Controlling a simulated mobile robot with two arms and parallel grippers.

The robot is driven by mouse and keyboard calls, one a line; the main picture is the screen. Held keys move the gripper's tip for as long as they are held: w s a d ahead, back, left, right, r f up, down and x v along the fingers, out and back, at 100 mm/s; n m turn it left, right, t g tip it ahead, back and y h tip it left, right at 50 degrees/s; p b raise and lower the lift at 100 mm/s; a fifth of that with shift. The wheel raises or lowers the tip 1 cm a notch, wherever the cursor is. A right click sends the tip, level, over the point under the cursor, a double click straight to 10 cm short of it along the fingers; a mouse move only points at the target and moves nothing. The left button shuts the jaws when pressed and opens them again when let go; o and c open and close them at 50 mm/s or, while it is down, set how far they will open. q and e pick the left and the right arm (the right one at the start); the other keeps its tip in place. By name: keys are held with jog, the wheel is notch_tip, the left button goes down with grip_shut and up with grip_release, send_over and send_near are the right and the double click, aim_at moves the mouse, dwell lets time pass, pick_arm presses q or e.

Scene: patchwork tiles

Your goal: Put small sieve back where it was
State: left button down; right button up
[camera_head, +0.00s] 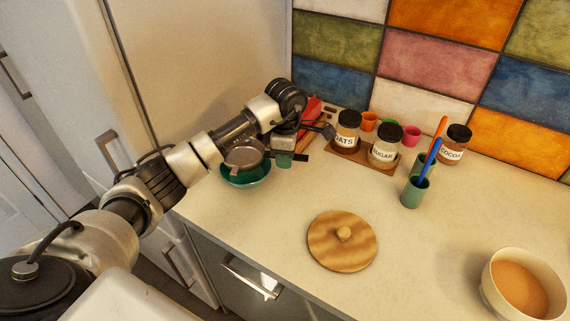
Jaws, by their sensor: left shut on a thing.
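The small sieve (244,153) is at the left of the counter, over a green bowl (247,179). Its round mesh end covers part of the bowl; I cannot tell whether it touches the rim. Its dark handle points right. My left gripper (285,158) reaches in from the left and is shut on the sieve's handle. The arm and wrist hide part of the area behind. My right gripper is not in view.
Jars labelled oats (347,133) and sugar (385,149) stand on a wooden tray (352,154) right of the gripper.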

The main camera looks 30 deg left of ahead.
aim_at(285, 180)
pick_arm(q)
notch_tip(285, 180, down, 3)
jog(key=shift+f+p, duration=0.2)
jog(key=shift+p, duration=0.35)
jog(key=shift+f, duration=0.1)
jog(key=shift+f+b, duration=0.45)
jog(key=shift+b, duration=0.05)
jog(key=c, duration=1)
grip_release()
jog(key=shift+r, duration=0.1)
